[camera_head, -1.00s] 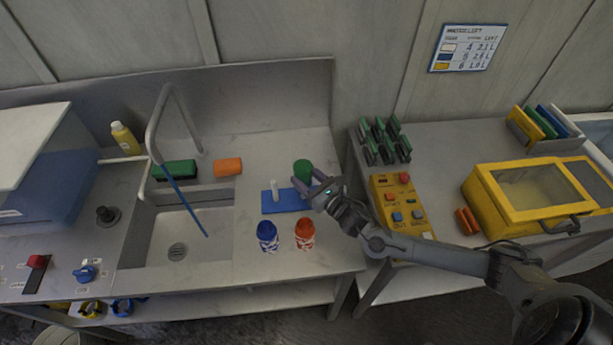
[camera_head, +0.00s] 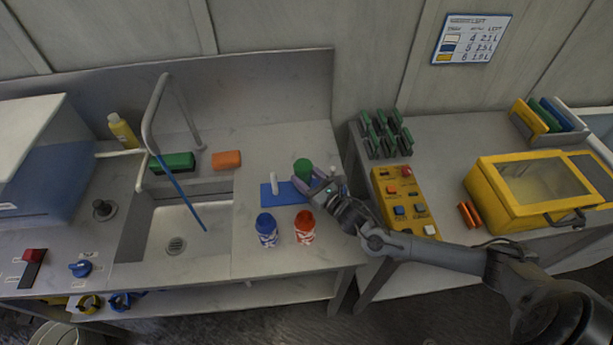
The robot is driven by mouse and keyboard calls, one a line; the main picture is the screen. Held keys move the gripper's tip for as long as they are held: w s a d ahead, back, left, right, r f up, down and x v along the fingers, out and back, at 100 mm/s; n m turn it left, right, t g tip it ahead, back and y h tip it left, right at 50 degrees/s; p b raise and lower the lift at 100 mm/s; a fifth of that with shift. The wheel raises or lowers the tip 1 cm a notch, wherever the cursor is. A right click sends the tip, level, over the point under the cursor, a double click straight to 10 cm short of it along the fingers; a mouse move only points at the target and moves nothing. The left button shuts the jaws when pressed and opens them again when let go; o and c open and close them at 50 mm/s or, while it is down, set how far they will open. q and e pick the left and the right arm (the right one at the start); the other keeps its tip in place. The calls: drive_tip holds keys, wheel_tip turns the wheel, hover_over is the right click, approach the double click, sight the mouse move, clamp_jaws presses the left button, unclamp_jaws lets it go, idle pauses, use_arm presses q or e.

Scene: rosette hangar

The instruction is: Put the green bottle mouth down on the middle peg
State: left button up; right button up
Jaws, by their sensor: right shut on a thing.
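The green bottle (camera_head: 303,169) is held in my right gripper (camera_head: 306,184), whose fingers close around its lower part. The bottle looks about upright; its mouth is hidden. It is over or just behind the right part of the blue peg board (camera_head: 283,197). One white peg (camera_head: 274,184) stands clear on the board, left of the bottle. A small pale tip (camera_head: 333,171) shows right of the gripper, possibly another peg. The middle peg is not visible behind the bottle and gripper, so I cannot tell whether the bottle touches it. My left gripper is out of view.
A yellow button panel (camera_head: 405,203) and dark green rack (camera_head: 385,135) are on the right table.

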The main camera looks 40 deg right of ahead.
drive_tip(key=shift+f+b, duration=0.3)
drive_tip(key=shift+f, duration=0.3)
drive_tip(key=o, duration=1)
drive_tip(key=shift+s, duration=0.15)
drive_tip(key=shift+s, duration=0.25)
drive_tip(key=s+p, duration=0.1)
drive_tip(key=s, duration=0.9)
